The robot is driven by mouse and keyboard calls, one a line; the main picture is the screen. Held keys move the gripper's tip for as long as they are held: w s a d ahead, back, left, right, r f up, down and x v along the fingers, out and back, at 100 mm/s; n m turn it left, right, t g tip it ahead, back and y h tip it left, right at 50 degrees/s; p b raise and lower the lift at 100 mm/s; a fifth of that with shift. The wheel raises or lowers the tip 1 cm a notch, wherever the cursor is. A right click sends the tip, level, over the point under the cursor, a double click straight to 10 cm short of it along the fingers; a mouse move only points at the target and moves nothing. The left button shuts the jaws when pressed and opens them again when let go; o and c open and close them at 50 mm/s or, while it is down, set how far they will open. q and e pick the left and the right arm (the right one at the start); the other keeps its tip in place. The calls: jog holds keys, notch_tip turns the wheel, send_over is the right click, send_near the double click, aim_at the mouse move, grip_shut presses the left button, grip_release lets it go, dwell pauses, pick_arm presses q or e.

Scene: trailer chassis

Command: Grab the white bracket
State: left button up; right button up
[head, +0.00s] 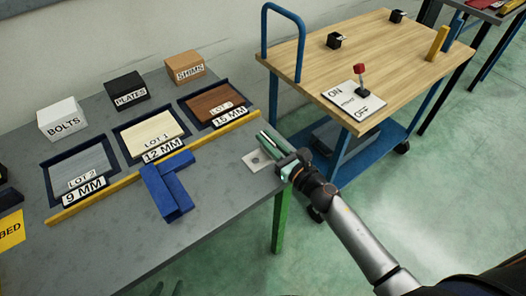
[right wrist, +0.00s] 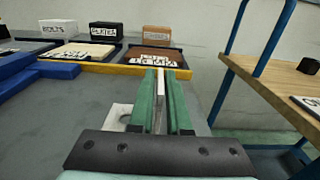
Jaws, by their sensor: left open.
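The white bracket (head: 258,161) is at the right end of the grey table, with its flat plate and round hole showing. In the right wrist view, its plate (right wrist: 122,117) lies left of the fingers and its upright white flange (right wrist: 161,88) stands between them. My right gripper (head: 270,142) has its green fingers close on both sides of the flange; it appears shut on it. The fingers (right wrist: 162,95) hide part of the bracket.
Blue blocks (head: 166,190) lie left of the bracket. A yellow rail (head: 150,172) runs before the trays of lot plates, with labelled boxes behind. A wooden-topped cart (head: 385,60) with a blue handle and a red-knobbed switch stands to the right. The table front is clear.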

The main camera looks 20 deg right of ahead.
grip_shut()
dwell(0.5)
pick_arm(q)
jog(key=shift+s+r, duration=0.1)
jog(key=shift+r, duration=0.05)
pick_arm(e)
jog(key=shift+r, duration=0.25)
dwell(0.4)
